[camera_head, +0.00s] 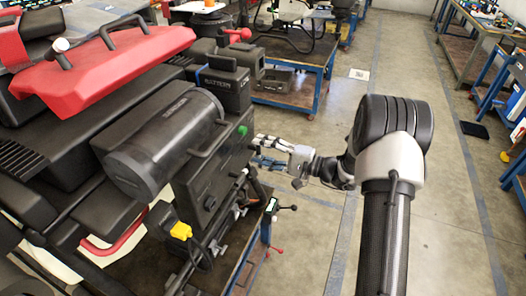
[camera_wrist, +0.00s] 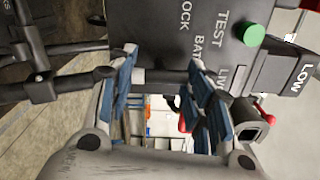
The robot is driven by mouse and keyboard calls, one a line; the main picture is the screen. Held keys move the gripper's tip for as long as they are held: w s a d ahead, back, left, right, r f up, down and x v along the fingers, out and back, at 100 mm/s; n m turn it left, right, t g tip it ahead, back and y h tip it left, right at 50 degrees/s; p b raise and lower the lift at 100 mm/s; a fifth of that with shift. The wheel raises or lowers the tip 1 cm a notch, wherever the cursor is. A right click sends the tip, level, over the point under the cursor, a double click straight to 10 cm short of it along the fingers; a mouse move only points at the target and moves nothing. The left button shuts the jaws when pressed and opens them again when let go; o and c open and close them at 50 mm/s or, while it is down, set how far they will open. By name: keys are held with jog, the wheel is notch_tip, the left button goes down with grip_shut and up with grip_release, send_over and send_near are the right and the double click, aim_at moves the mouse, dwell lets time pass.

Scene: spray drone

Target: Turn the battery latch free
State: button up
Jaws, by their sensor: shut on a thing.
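The black spray drone (camera_head: 150,150) fills the left of the head view. Its dark side panel (camera_head: 218,165) carries a green button (camera_head: 242,130). In the wrist view the panel shows the words TEST, BAT and part of LOCK, beside the green button (camera_wrist: 254,34). My gripper (camera_head: 262,147) is at this panel, just right of the button. In the wrist view its blue-padded fingers (camera_wrist: 162,76) stand either side of the dark bar of the battery latch (camera_wrist: 165,76), shut on it. The latch is mostly hidden in the head view.
A black box marked BATTERY (camera_head: 222,86) sits at the drone's back. A yellow plug (camera_head: 181,231) and cables hang below the panel. Workbenches (camera_head: 295,85) stand behind and at right.

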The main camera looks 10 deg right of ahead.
jog(key=o, duration=1)
jog(key=v, duration=1.2)
